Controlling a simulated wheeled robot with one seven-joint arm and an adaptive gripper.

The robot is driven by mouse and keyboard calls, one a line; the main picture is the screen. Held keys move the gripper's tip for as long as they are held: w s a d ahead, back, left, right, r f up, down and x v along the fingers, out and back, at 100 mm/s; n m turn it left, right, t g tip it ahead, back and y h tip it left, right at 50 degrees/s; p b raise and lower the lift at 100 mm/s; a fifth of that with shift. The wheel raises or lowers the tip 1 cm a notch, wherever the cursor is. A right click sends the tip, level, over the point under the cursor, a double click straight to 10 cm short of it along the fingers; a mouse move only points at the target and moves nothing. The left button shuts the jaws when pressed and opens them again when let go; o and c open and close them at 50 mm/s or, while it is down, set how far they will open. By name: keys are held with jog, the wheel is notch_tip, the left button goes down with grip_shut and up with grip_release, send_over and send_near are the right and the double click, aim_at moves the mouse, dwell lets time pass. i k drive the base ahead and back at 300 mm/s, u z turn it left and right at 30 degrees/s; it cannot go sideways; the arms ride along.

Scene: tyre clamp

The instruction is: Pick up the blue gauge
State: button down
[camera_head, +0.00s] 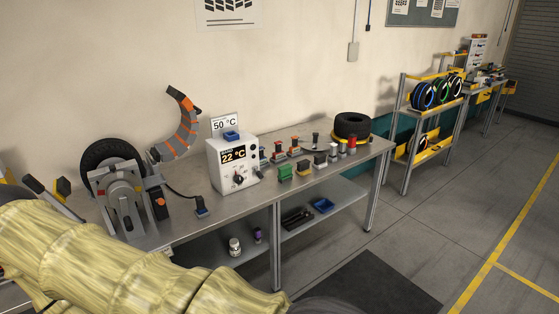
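No object is clearly readable as a blue gauge at this size. A small blue item (232,135) lies on top of the white control box, below a "50 °C" sign. Another small dark-blue piece (200,211) lies on the bench top left of the box, near the end of a black cable. Both are too small to tell which is the gauge. My arm, in a pale yellow sleeve, crosses the lower left. My gripper is not in view.
The white control box (223,176) reads 22 °C on the metal bench (262,200). A clamp machine with a tyre (106,158) stands left; several small coloured parts and another tyre (352,125) stand right. A blue tray (322,206) is on the lower shelf. Floor right is clear.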

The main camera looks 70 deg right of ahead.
aim_at(263, 160)
jog(key=z, duration=2.15)
jog(key=i, duration=1.65)
jog(key=u, duration=0.2)
